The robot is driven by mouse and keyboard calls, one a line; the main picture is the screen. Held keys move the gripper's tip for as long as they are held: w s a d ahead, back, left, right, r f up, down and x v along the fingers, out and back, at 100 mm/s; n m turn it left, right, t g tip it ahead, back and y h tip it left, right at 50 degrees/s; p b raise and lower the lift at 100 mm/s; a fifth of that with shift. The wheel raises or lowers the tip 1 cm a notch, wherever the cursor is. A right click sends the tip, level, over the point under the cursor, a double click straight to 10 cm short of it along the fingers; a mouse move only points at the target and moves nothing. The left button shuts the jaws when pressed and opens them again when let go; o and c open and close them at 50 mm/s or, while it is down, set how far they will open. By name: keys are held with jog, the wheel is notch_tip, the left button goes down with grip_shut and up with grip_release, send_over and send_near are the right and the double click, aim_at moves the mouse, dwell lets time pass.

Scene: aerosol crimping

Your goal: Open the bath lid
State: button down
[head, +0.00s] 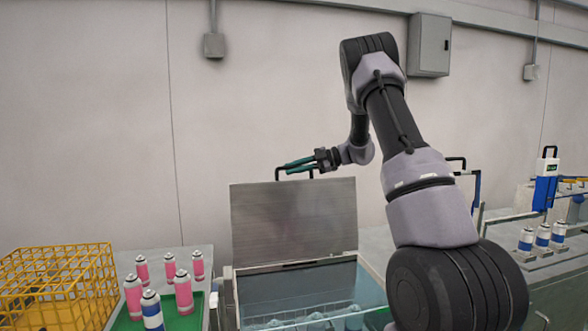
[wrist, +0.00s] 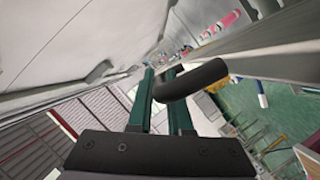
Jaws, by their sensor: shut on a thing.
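The bath lid (head: 294,222) is a grey metal panel standing raised, close to upright, at the back edge of the bath (head: 368,297). A dark bar handle (head: 311,173) sticks up from the lid's top edge. My gripper (head: 287,166) has teal fingers and is at this handle, above the lid. In the wrist view the fingers (wrist: 158,92) are shut on the handle (wrist: 192,80), a thick black bar. The bath below is open, with water and several submerged cans showing. The exact contact of the fingertips is small in the head view.
A yellow wire crate (head: 60,285) stands at the left. Several pink cans (head: 183,291) and a blue-banded can (head: 152,310) stand on a green mat beside the bath. More blue-banded cans (head: 543,235) stand at the right. The wall is behind the lid.

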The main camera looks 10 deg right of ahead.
jog(key=shift+f, duration=0.1)
dwell(0.3)
jog(key=c, duration=0.8)
grip_release()
jog(key=shift+c, duration=0.2)
jog(key=v, duration=1)
jog(key=shift+d, duration=0.35)
